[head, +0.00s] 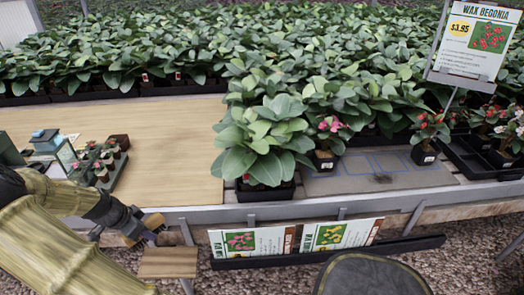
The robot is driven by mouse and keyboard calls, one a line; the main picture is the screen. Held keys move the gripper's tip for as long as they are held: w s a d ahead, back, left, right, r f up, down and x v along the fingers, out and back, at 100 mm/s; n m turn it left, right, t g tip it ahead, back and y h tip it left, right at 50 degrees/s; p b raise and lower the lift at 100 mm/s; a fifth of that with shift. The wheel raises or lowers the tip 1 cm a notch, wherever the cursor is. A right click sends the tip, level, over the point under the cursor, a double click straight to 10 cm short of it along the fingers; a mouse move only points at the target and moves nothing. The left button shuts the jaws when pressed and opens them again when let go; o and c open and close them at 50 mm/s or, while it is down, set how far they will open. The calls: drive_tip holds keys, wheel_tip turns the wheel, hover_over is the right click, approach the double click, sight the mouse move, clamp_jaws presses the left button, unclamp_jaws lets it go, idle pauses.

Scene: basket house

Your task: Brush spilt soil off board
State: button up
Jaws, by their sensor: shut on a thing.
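A grey board (335,184) with blue outlined squares lies on the bench at the right. A small dark patch of soil (383,179) lies on it near its front middle. My gripper (141,229) is at the lower left, in front of the bench edge and far left of the board. It is shut on a small brush (149,238) with a tan body, only partly visible. The fingertips are small and partly hidden by the hand.
A large leafy potted plant (262,150) stands just left of the board. Small potted begonias (424,152) stand behind and right of it, near a price sign (475,40). A wooden stool-like top (168,262) is below my gripper. Two plant signs (250,241) line the bench front. Bare wooden benchtop (170,150) is at left.

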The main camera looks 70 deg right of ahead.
drive_tip(key=w+a+f+n+t+y, duration=0.2)
drive_tip(key=w+a+n+t, duration=0.1)
drive_tip(key=a+n, duration=0.8)
drive_tip(key=w+a+f+n+t+y, duration=0.2)
drive_tip(key=w+a+n, duration=0.3)
drive_tip(key=a+n, duration=0.6)
drive_tip(key=shift+a+f+t, duration=0.6)
drive_tip(key=shift+a+f, duration=0.1)
drive_tip(key=shift+a, duration=0.3)
drive_tip(key=shift+d, duration=0.1)
